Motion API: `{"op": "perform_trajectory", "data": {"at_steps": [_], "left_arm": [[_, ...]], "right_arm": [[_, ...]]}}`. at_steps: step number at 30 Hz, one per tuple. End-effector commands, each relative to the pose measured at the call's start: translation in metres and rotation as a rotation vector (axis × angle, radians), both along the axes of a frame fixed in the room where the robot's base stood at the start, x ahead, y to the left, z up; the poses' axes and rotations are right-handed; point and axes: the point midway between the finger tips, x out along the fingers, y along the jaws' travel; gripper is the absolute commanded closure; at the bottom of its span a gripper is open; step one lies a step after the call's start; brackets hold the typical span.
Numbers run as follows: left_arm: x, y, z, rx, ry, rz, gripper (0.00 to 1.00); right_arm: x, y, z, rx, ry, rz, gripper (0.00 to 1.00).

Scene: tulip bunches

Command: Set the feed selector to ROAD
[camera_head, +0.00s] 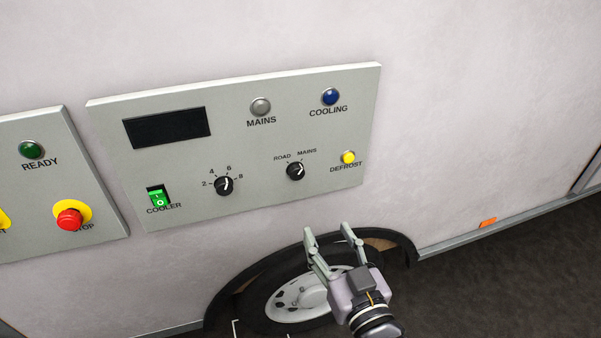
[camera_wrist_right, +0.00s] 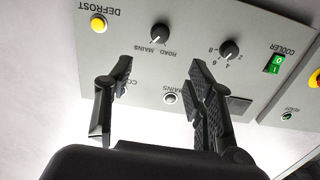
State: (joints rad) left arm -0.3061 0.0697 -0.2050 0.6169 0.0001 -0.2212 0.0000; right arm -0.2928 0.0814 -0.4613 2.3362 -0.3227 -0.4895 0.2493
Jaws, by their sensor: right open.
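The feed selector (camera_head: 296,171) is a black rotary knob on the grey panel, under the labels ROAD and MAINS. Its white mark points up and right, toward MAINS. In the right wrist view the knob (camera_wrist_right: 160,34) appears upside down, above the gap between the fingers. My right gripper (camera_head: 328,229) is open and empty, below the panel in the head view and in front of the wheel. Its two fingers also show in the right wrist view (camera_wrist_right: 161,66), apart with nothing between them. My left gripper is not in view.
The grey panel (camera_head: 265,110) also has a dial numbered 2 to 8 (camera_head: 224,186), a green COOLER switch (camera_head: 158,197), a yellow DEFROST button (camera_head: 348,157) and MAINS (camera_head: 261,106) and COOLING (camera_head: 330,97) lamps. A red stop button (camera_head: 69,220) is on another panel at left.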

Motion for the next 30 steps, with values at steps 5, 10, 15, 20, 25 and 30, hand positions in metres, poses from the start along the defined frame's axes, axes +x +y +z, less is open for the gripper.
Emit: {"op": "perform_trajectory", "data": {"at_steps": [5,10,15,20,25,30], "left_arm": [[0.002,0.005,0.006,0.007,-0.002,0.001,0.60],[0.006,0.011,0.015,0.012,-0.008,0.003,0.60],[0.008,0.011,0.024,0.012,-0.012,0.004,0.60],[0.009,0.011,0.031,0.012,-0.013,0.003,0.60],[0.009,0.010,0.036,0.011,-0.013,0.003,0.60],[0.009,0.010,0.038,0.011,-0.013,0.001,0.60]], "right_arm": [[0.015,0.005,0.008,0.006,-0.012,-0.001,0.51],[0.048,0.015,0.009,0.004,-0.011,-0.001,0.51],[0.084,0.027,0.010,0.005,-0.011,-0.001,0.51],[0.117,0.038,0.009,0.005,-0.009,-0.001,0.51],[0.144,0.047,0.007,0.005,-0.008,0.000,0.51],[0.159,0.052,0.006,0.004,-0.008,-0.001,0.51]]}}
